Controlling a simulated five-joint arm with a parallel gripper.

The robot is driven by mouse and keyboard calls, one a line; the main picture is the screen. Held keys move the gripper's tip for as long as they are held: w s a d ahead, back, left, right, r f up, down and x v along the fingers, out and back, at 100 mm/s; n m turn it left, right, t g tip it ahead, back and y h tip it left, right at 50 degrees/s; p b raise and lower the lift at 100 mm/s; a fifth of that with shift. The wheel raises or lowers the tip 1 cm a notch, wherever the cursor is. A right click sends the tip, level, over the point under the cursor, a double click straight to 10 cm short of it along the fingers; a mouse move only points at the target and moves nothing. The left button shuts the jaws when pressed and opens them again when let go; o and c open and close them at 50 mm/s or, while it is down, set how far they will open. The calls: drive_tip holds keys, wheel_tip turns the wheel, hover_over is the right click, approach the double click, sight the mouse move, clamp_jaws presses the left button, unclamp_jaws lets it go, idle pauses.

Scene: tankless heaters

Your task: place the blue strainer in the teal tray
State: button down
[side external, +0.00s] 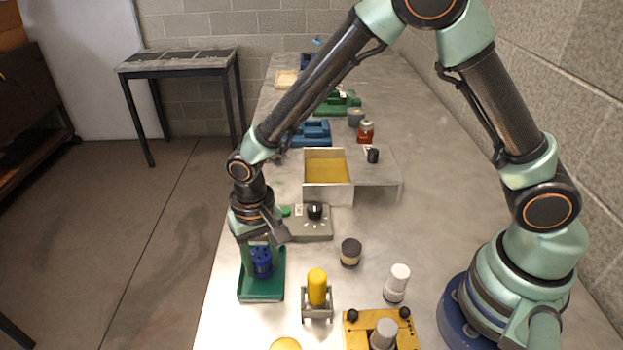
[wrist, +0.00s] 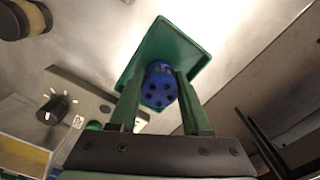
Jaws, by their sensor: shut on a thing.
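The blue strainer (wrist: 159,86) is a short blue cylinder with dark holes in its end face. My gripper (wrist: 162,92) is shut on it, one finger on each side, in the wrist view. In the side external view the strainer (side external: 262,262) shows below my gripper (side external: 259,254), over the teal tray (side external: 262,296). The tray is a dark green-teal rectangle with a low rim near the table's left edge; it also shows behind the strainer in the wrist view (wrist: 190,48). I cannot tell whether the strainer touches the tray floor.
A grey box with a black knob (side external: 314,211) stands just behind the tray. A yellow cylinder in a metal stand (side external: 317,290) is close on its right. A black-banded jar (side external: 351,252) and a white-capped jar (side external: 397,283) stand farther right. An open metal bin (side external: 328,195) is farther back.

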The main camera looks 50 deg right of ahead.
sight(260, 255)
drive_tip(key=shift+f, duration=0.6)
idle(0.4)
drive_tip(key=shift+c, duration=1.4)
unclamp_jaws()
wheel_tip(260, 255, up, 11)
drive_tip(key=shift+r, duration=0.15)
drive_tip(key=s+d+r+n+t, duration=0.1)
drive_tip(key=s+d+r+t, duration=0.1)
drive_tip(key=d+r, duration=0.4)
drive_tip(key=s+d+r+n+t, duration=0.2)
drive_tip(key=s+d+r, duration=0.3)
drive_tip(key=d, duration=0.8)
drive_tip(key=shift+s+d+r+t, duration=0.25)
drive_tip(key=shift+s+r+t, duration=0.05)
drive_tip(key=shift+r+t, duration=0.5)
